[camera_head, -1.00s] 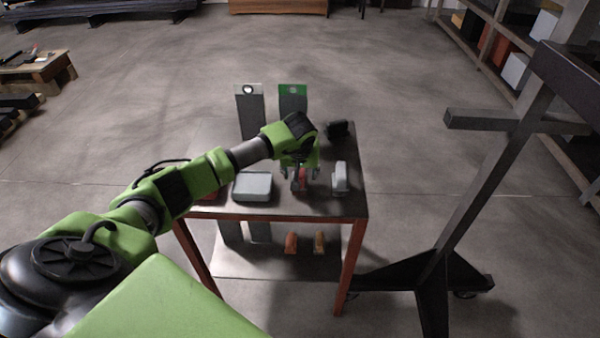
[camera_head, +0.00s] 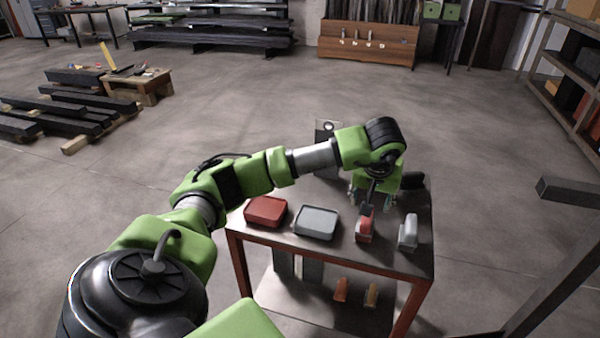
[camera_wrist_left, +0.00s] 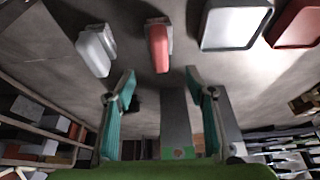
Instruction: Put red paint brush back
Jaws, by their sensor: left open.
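The red paint brush (camera_head: 364,228) stands on the dark table top, between the grey tray and a grey brush. It also shows in the left wrist view (camera_wrist_left: 158,50), in front of the finger gap and apart from both fingers. My left gripper (camera_head: 367,196) is behind and slightly above the brush, partly hidden by its own arm. In the left wrist view the two teal fingers of my left gripper (camera_wrist_left: 160,92) are spread wide with nothing between them. My right gripper is not in view.
The table (camera_head: 270,238) holds a red tray (camera_head: 265,211), a grey tray (camera_head: 316,223) and a grey brush (camera_head: 408,232). A dark object (camera_head: 412,181) lies at the back right. A dark metal stand (camera_head: 560,270) is at right.

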